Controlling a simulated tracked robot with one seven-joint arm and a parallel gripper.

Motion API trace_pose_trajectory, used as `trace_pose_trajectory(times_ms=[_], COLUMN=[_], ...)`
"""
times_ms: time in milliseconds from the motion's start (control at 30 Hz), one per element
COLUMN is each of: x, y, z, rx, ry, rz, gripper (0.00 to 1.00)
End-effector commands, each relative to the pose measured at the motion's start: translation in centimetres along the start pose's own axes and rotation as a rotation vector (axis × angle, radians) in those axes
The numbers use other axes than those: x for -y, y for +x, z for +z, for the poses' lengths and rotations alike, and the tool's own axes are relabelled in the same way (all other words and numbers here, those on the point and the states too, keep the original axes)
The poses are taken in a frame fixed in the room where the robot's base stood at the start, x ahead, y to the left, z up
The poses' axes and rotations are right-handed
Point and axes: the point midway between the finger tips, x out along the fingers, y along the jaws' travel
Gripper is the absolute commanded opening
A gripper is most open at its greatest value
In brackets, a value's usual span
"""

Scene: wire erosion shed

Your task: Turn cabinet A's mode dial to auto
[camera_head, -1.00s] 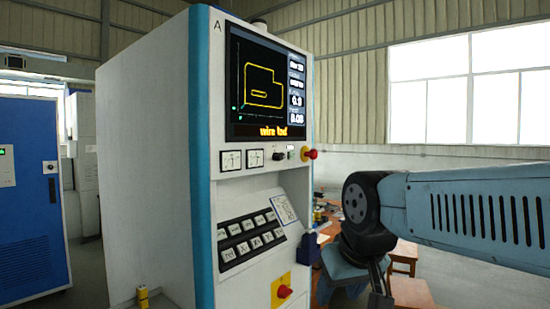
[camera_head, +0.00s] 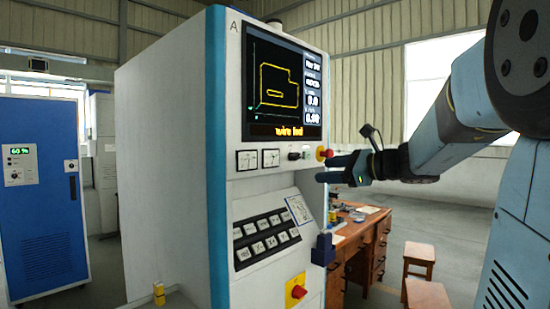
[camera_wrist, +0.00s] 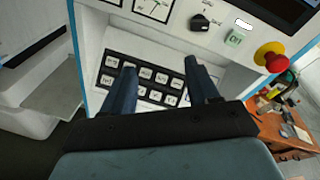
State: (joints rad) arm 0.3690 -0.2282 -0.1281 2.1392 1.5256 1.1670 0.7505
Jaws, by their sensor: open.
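Cabinet A (camera_head: 168,170) is a tall white cabinet with blue edges, marked A at the top, left of centre in the head view. A small black dial (camera_head: 293,156) sits on the strip below its screen. It shows larger in the wrist view (camera_wrist: 200,22), near the top, left of a small green-lit part (camera_wrist: 235,38). I cannot read its setting. My gripper (camera_head: 322,169) is in front of the panel's right side, fingers pointing left. In the wrist view my gripper (camera_wrist: 160,74) is open and empty, with the dial beyond the right fingertip, apart from it.
A red mushroom button (camera_head: 325,153) juts out close to my gripper. Two gauges (camera_head: 258,159) sit left of the dial, and a sloped keypad (camera_head: 266,238) lies below. A wooden desk (camera_head: 362,245) and stools (camera_head: 418,262) stand right of the cabinet.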

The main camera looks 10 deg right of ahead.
Motion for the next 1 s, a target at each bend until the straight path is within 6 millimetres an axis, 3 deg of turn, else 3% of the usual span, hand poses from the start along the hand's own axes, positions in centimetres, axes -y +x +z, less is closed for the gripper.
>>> trace_pose_trajectory(times_ms=[33, 133, 367, 1000], x=[1.7, 3.9, 5.4, 6.7], y=[-0.2, -0.7, -0.2, 10.1], z=[-0.2, -0.2, 0.0, 0.9], rx=[0.026, 0.070, 0.101, 0.100], ry=[0.052, 0.123, 0.170, 0.168], rz=[-0.041, -0.098, -0.133, -0.130], gripper=[0.60, 0.60, 0.60, 0.60])
